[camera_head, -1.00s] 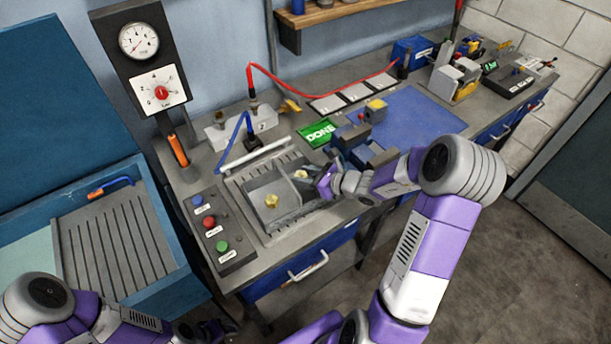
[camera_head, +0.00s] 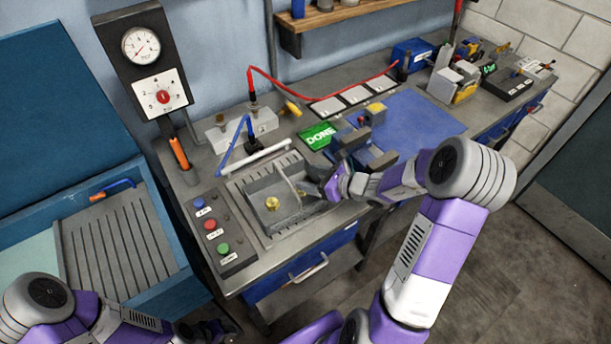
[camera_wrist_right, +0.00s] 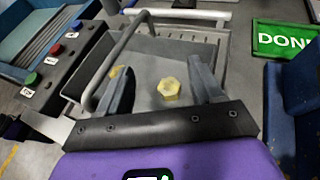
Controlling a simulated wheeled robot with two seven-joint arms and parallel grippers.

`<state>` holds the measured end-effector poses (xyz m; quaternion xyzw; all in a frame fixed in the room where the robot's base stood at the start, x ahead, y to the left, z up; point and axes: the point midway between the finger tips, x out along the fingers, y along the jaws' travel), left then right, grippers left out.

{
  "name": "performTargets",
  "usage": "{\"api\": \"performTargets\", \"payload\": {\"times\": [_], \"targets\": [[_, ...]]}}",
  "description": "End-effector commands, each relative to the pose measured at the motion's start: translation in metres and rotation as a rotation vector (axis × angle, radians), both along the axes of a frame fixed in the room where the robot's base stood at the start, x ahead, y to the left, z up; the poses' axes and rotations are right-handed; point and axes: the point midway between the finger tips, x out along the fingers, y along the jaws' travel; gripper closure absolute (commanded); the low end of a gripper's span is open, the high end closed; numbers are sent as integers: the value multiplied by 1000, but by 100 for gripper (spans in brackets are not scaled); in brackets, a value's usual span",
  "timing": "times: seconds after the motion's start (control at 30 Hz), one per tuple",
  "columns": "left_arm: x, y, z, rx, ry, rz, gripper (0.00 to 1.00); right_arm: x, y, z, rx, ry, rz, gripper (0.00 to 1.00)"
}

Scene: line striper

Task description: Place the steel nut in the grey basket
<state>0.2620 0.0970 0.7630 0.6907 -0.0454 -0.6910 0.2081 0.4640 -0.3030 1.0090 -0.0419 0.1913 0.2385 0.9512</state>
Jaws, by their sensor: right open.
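The grey basket (camera_head: 252,213) sits in a recess at the bench's front. It also shows in the right wrist view (camera_wrist_right: 203,48), with a grey bar handle (camera_wrist_right: 125,42) arching over it. A yellowish hex nut (camera_wrist_right: 170,88) lies below and between the fingers of my right gripper (camera_wrist_right: 163,72), which is open and empty. A second yellowish piece (camera_wrist_right: 116,72) is partly hidden behind the left finger; one such nut (camera_head: 272,203) shows inside the basket in the head view. I cannot tell which is the steel nut. My left gripper (camera_head: 215,331) is low at the left, unclear.
A button panel (camera_head: 216,235) is left of the basket. A white bar (camera_head: 253,157) and a green DONE sign (camera_head: 317,136) are behind it. A blue fixture (camera_head: 352,142) stands close to the right arm. The blue mat (camera_head: 420,122) has free room.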

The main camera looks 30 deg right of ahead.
Motion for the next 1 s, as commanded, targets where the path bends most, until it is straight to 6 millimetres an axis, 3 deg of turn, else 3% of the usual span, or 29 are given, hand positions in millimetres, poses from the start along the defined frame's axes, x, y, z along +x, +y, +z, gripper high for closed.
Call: {"api": "performTargets", "payload": {"times": [0.2, 0.4, 0.6, 1.0], "targets": [[0, 0, 8, 0, 1, 0, 57, -43, -24, 21, -3, 0, -3, 34], [0, 0, 12, 0, 1, 0, 57, -69, -38, 33, -1, 0, -2, 34], [0, 0, 13, 0, 1, 0, 57, -79, -42, 37, 1, 1, 1, 34], [0, 0, 12, 0, 1, 0, 57, -80, -42, 36, 2, 1, 1, 34]]}}
